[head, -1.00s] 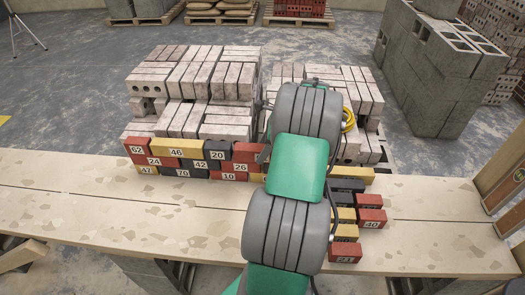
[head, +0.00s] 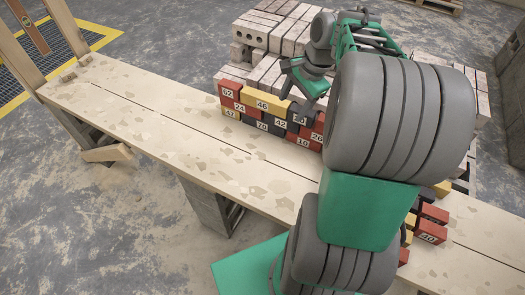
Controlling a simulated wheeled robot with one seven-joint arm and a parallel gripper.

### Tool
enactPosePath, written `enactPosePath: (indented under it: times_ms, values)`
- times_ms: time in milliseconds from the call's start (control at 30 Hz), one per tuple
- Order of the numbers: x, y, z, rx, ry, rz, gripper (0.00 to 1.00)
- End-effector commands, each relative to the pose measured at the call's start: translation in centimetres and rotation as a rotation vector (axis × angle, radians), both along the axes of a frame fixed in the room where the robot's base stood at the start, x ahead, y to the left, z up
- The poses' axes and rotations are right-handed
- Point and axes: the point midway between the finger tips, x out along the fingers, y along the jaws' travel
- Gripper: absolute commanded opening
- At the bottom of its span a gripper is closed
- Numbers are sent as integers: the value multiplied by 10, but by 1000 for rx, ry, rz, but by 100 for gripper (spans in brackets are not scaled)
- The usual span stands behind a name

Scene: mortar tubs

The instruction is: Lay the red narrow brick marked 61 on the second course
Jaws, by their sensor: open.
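The brick wall stands on the plank bench (head: 180,120). Its top course shows a red brick marked 62 (head: 228,91), a yellow brick marked 46 (head: 262,104) and a dark brick (head: 299,117). The second course shows red 24 (head: 240,107), dark 42 (head: 281,124) and red 26 (head: 317,137). My arm hides the wall's right part. My gripper (head: 301,92) is open above the dark top-course brick, with nothing visible between its fingers. I cannot make out a 61 on any brick; a red brick (head: 403,256) at the arm's right edge is mostly hidden.
Loose bricks lie right of my arm, among them red 40 (head: 431,233) and another red brick (head: 435,213). Stacked pale bricks (head: 270,40) stand close behind the wall. The bench's left part is clear up to the wooden uprights (head: 65,30).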

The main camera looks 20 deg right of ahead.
Motion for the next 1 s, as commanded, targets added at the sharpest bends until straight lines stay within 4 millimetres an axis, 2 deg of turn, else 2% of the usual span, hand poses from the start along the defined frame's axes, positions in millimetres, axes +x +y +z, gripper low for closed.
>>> enactPosePath:
  times_ms: [33,100,200,233,300,400,633,767,1000]
  values:
    - [-10,50,4,-75,-30,225,62]
    - [-35,101,2,-187,-67,551,62]
    - [-74,146,-9,-323,-105,942,62]
    - [-84,153,-13,-355,-113,1035,62]
    - [-102,164,-20,-412,-123,1194,62]
    - [-113,168,-26,-450,-127,1302,62]
    - [-113,168,-26,-452,-126,1313,62]
    - [-111,168,-1,-462,-137,1309,62]
    - [-111,168,-1,-462,-137,1309,62]
